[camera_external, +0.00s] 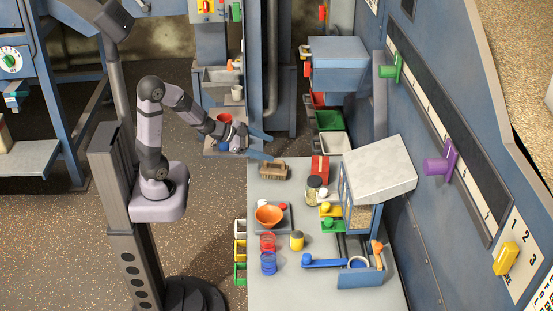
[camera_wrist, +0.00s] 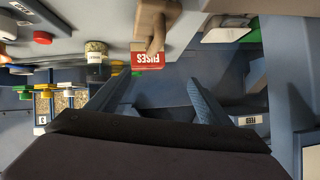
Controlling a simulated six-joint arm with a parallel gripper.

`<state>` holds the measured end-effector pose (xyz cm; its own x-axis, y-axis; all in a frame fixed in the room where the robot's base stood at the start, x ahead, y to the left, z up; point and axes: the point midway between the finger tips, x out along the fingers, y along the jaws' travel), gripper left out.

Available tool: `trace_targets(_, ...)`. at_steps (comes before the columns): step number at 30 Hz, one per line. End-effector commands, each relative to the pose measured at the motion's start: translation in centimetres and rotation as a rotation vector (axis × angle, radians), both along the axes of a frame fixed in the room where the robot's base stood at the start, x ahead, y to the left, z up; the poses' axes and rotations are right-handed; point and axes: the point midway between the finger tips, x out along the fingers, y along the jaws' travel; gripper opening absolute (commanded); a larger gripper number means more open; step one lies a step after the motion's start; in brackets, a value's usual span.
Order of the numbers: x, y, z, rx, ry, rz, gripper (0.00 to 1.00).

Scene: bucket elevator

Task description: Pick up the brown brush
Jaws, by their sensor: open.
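The brown brush (camera_external: 273,170) stands on the grey table near its back left edge, bristles down. In the wrist view the brown brush (camera_wrist: 155,18) shows at the top edge, partly cut off. My gripper (camera_external: 270,147) is open and empty, just behind and above the brush, apart from it. In the wrist view my gripper (camera_wrist: 158,82) has its two blue fingers spread, with nothing between them.
A red box marked FUSES (camera_external: 320,168) stands right of the brush. A jar (camera_external: 313,188), an orange bowl (camera_external: 268,215) and a grey-topped machine (camera_external: 378,170) are nearby. Coloured bins (camera_external: 328,120) lie behind the table.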

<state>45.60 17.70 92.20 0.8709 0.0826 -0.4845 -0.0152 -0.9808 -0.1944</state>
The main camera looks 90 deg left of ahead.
Motion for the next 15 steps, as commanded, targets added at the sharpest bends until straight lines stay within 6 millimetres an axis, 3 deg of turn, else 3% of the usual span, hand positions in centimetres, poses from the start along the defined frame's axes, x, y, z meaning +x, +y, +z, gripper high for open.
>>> trace_targets(1,-0.1,0.1,-0.7,-0.009,-0.031,-0.020,0.73)
trace_targets(15,-0.5,-0.9,-0.5,-0.050,-0.120,-0.112,0.73)
